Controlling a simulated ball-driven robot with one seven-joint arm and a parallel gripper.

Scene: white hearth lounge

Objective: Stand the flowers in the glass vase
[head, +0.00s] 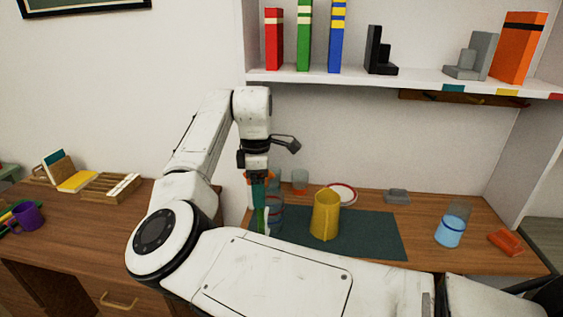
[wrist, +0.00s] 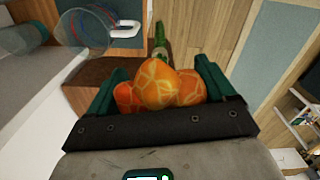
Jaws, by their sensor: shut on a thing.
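My gripper (head: 259,190) points down over the desk and is shut on the flowers. In the wrist view, the orange flower heads (wrist: 157,88) sit between the green fingers of my gripper (wrist: 161,72). Their green stem (wrist: 160,36) shows beyond the heads. In the head view, the stems (head: 261,219) hang below the fingers. A clear banded glass vessel (head: 276,214) stands just right of the stems; it may be the vase. Whether they touch is unclear. A clear glass (wrist: 84,27) shows upper left in the wrist view.
A yellow pitcher (head: 325,216) stands on the dark green mat (head: 375,235). A small clear glass (head: 300,181) and a red-rimmed plate (head: 343,192) are behind. A blue-and-clear tumbler (head: 450,228) stands right. A shelf (head: 420,82) with books hangs above.

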